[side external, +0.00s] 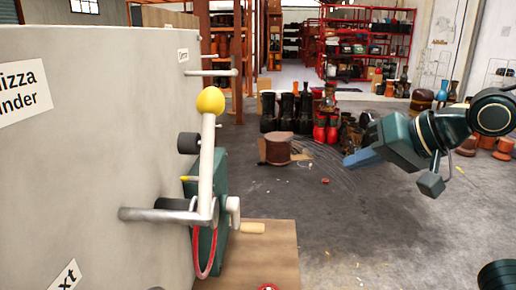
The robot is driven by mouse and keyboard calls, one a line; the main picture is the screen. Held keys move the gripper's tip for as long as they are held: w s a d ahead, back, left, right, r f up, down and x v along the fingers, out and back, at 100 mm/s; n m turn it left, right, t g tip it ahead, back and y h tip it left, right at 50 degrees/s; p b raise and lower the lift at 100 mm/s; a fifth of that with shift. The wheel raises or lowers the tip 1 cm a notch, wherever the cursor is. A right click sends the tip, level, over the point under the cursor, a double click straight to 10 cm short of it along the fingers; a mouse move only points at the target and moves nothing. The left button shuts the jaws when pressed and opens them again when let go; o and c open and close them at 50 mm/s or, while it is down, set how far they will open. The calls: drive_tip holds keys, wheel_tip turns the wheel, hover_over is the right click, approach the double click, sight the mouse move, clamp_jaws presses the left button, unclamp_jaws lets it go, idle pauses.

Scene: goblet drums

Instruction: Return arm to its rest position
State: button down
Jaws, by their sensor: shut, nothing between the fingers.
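My gripper (363,158) is at the right of the side external view, at the end of my dark green arm. Its blue-grey fingers are together, with nothing held between them. It hangs in the air, pointing left and slightly down, clear of the objects around it. The upper part of my arm runs off the right edge of the picture.
A grey panel (90,120) fills the left, with a crank lever topped by a yellow knob (210,101) and pegs sticking out. A wooden board (262,262) lies below. Behind stand a brown drum (277,149), several dark and red drums, and red shelves (366,45).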

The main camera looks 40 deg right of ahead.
drive_tip(key=s+d+f+n+g+h, duration=0.1)
drive_tip(key=s+d+f+n+g, duration=0.3)
drive_tip(key=s, duration=0.5)
drive_tip(key=shift+s+d+f+n+g, duration=0.25)
drive_tip(key=shift+f+n+g, duration=0.25)
drive_tip(key=shift+f+n, duration=0.9)
